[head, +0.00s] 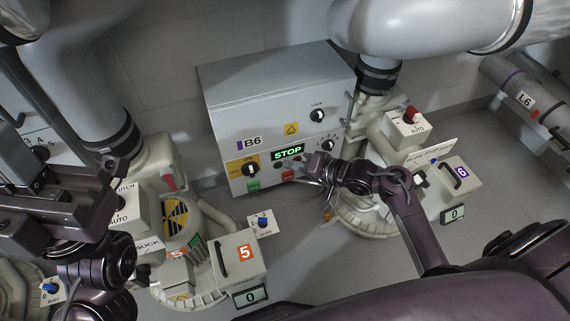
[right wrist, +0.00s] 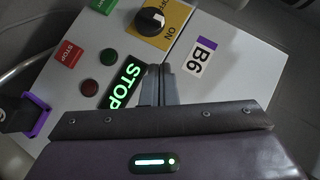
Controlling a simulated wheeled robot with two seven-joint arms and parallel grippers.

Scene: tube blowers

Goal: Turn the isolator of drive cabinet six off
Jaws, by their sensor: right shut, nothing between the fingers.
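Drive cabinet B6 (head: 277,98) is a grey box with a sloped front panel. Its isolator, a black rotary knob (head: 250,170) on a yellow plate, sits at the panel's left; it also shows at the top of the right wrist view (right wrist: 150,21). The knob's white mark appears to point toward ON. My right gripper (head: 318,182) is shut and empty at the panel's right part in the head view. In the right wrist view its fingertips (right wrist: 158,70) lie between the knob and the lit STOP display (right wrist: 124,85), apart from the knob. My left arm is at the left edge; its fingers cannot be made out.
Below the isolator are a green button (head: 253,184) and a red stop button (head: 288,174). Unit 5 (head: 232,262) stands front left and unit 6 (head: 452,182) to the right. Large grey pipes rise beside the cabinet. Some floor before it is clear.

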